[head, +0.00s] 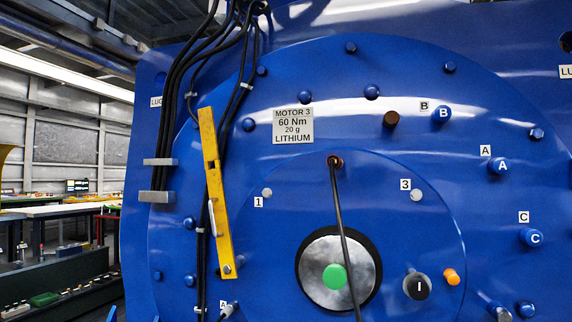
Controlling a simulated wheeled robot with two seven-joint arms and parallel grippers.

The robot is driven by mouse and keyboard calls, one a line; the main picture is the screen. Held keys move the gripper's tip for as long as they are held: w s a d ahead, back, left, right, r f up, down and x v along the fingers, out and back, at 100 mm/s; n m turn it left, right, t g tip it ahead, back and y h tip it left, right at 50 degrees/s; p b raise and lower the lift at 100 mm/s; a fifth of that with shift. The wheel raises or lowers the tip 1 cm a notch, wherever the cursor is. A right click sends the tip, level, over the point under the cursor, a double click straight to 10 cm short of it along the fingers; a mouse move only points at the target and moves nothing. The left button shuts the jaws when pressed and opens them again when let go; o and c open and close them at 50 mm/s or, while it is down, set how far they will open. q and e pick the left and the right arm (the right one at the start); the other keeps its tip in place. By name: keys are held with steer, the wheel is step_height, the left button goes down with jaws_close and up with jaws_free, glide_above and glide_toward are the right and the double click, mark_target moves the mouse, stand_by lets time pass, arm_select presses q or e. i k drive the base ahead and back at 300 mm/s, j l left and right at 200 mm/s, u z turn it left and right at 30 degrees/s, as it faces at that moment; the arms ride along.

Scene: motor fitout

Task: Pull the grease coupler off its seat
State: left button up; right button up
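The likely grease coupler (334,161) is a small dark and orange-brown fitting on the blue motor face, above the shaft. It appears to sit on its seat, which it hides. A thin dark hose (343,225) runs down from it, crosses in front of the round metal hub with a green centre (335,277), and leaves the bottom of the view. Neither of my grippers shows in the head view.
A yellow bar (215,195) and black cables (172,110) stand left of the coupler. A label plate (293,125) reads MOTOR 3. Bolts, a black knob (417,286) and an orange plug (452,277) protrude at right. Benches (60,211) stand far left.

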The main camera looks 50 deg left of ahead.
mark_target(338, 162)
steer(key=u, duration=0.4)
steer(key=i+l+u, duration=0.1)
steer(key=u, duration=0.3)
steer(key=l+u, duration=0.15)
steer(key=u, duration=0.3)
steer(key=l+u, duration=0.15)
steer(key=u, duration=0.25)
steer(key=i+j+z, duration=0.15)
steer(key=j, duration=0.45)
steer(key=i+j+z, duration=0.2)
steer(key=j, duration=0.35)
steer(key=j+z, duration=0.15)
steer(key=j, duration=0.45)
steer(key=i+j+z, duration=0.15)
steer(key=j, duration=0.5)
